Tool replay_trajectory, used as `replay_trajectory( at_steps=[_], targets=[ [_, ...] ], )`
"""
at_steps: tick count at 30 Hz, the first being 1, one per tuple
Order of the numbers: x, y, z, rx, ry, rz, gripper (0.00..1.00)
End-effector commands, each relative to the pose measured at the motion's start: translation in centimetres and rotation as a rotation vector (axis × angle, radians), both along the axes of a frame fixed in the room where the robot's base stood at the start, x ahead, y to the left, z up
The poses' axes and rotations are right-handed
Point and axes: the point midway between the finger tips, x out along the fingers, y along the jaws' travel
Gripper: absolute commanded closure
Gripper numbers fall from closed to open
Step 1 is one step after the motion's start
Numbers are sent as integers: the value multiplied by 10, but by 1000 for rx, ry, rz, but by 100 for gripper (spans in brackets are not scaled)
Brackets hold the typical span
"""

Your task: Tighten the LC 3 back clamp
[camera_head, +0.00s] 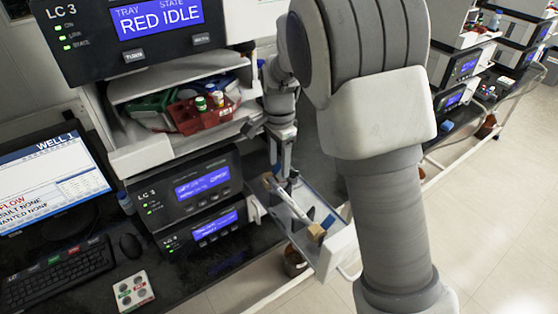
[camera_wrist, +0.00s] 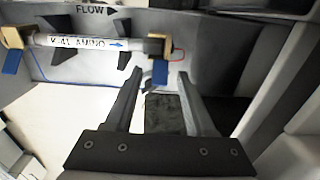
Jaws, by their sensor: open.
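The LC 3 open drawer (camera_head: 342,250) juts from the lower right of the stack. A white column marked K-41 AMINO (camera_wrist: 85,43) lies in it between two tan end clamps with blue tabs. The back clamp (camera_head: 267,179) is at the drawer's inner end, and appears to be the right one in the wrist view (camera_wrist: 158,46). The front clamp (camera_head: 316,232) is at the outer end. My gripper (camera_wrist: 160,74) is open and empty. Its fingertips appear either side of the back clamp's blue tab (camera_wrist: 160,73); contact cannot be told.
LC 3 modules (camera_head: 190,190) stand left of the drawer, below a shelf with a red tray (camera_head: 200,112) and a green one. A keyboard (camera_head: 58,272) and a button pad (camera_head: 132,292) lie on the bench. The drawer's walls are close around my gripper.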

Motion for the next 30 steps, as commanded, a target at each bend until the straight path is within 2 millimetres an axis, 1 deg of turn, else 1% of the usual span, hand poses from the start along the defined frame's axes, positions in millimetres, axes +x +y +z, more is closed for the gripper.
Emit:
replay_trajectory(
  at_steps=[4, 5, 6, 8, 12, 14, 23, 30],
  targets=[
    [0, 0, 0, 0, 0, 0, 45],
    [0, 0, 0, 0, 0, 0, 47],
    [0, 0, 0, 0, 0, 0, 54],
    [0, 0, 0, 0, 0, 0, 65],
    [0, 0, 0, 0, 0, 0, 90],
    [0, 0, 0, 0, 0, 0, 100],
    [0, 0, 1, -3, -2, 0, 100],
    [-3, 4, 2, -56, -38, 5, 100]
  ],
)
